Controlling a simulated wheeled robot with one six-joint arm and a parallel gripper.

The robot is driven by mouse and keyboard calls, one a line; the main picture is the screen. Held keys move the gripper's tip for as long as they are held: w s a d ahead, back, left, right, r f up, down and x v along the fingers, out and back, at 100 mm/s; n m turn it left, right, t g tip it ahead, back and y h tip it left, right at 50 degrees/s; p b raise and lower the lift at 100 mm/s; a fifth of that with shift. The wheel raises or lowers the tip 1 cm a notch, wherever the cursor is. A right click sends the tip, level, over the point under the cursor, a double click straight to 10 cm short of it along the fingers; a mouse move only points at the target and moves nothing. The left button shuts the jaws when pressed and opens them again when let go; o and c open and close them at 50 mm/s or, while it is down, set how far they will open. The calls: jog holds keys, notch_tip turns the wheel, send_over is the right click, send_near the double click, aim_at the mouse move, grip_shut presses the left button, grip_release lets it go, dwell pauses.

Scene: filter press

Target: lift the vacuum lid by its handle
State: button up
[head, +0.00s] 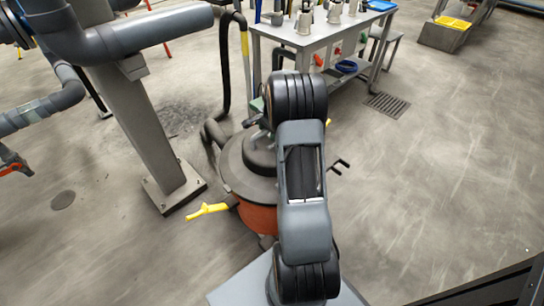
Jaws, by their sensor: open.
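The vacuum stands on the floor below and behind my arm, with an orange-red drum (262,219). Its dark grey round lid (243,184) sits on the drum, with a raised dome (259,156) in the middle. A yellow latch (208,209) sticks out at the left, and another yellow piece (328,122) shows beyond my arm. My arm covers the right part of the lid. What seems to be part of my gripper (260,137) shows small at the arm's left edge, above the dome. The fingertips and the lid handle cannot be made out clearly.
A dark hose (226,70) runs up left of the vacuum. A steel post (150,130) with grey pipes stands at the left. A table (315,40) with several jugs is behind. A black bracket (340,165) sticks out at the right.

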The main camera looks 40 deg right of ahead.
jog(key=shift+f, duration=0.1)
jog(key=shift+c, duration=0.4)
grip_shut()
dwell(0.3)
